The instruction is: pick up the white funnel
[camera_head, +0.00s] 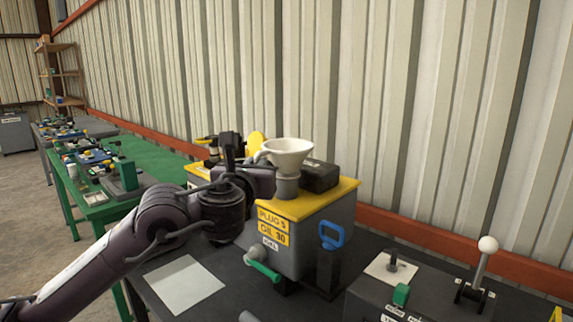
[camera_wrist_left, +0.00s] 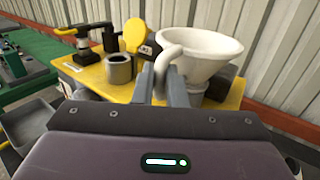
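The white funnel (camera_head: 287,155) stands upright, wide mouth up, on a grey cylindrical part on top of the yellow-topped machine. Its curved handle faces my left gripper. In the left wrist view the funnel (camera_wrist_left: 207,55) is just ahead and to the right of the fingers. My left gripper (camera_wrist_left: 161,80) has its two grey fingers close together, with the funnel's handle between them; it looks shut on the handle. In the head view the left gripper (camera_head: 258,165) is at the funnel's left side, its fingertips partly hidden. My right gripper is not in view.
The yellow top (camera_head: 312,207) of the grey machine also carries a black box (camera_head: 319,175) and, in the wrist view, an empty grey socket (camera_wrist_left: 119,68). A lever box (camera_head: 425,291) stands to the right. A white sheet (camera_head: 184,284) lies on the dark table. A corrugated wall is behind.

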